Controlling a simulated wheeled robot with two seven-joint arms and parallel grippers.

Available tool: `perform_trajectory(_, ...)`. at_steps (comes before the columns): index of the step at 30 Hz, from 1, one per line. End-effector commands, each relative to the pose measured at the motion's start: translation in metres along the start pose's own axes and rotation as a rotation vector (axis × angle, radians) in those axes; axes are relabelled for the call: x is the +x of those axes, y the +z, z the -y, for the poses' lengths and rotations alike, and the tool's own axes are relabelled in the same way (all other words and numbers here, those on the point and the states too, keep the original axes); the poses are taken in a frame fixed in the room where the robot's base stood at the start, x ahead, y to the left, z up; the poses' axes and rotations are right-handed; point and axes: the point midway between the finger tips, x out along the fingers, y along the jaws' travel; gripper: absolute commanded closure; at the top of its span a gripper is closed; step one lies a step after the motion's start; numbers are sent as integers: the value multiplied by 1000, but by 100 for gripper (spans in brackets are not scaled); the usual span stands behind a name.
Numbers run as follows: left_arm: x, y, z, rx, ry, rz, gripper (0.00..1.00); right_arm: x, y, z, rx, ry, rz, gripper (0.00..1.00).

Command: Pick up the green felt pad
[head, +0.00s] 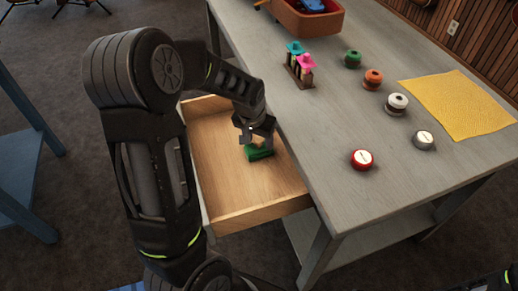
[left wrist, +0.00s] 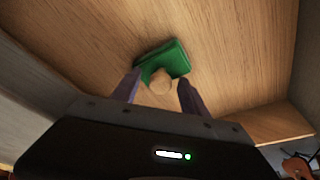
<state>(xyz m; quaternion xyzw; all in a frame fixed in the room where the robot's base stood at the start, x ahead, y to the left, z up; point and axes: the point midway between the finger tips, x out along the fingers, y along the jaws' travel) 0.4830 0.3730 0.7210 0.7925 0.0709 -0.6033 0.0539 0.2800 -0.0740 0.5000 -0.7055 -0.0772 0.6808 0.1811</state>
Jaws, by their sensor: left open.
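The green felt pad (head: 258,153) lies on the wooden floor of the open drawer (head: 222,170). Whether the fingers touch the pad or knob I cannot tell. My right gripper is not in view.
The drawer is pulled out of the grey table (head: 325,120); its walls surround my left gripper. On the tabletop are a rack (head: 299,72) with pink and teal pieces, several round spools and tins, a red tin (head: 362,159), a yellow cloth (head: 458,104) and a brown case (head: 305,20).

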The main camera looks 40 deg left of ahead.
Motion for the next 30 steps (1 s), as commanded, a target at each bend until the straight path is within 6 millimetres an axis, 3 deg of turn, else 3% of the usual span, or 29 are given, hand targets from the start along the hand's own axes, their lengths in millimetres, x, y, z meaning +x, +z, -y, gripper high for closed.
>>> perform_trajectory(18,2,0,0,0,0,-1,48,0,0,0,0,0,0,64)
perform_trajectory(30,2,0,0,0,0,-1,80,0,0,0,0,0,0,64)
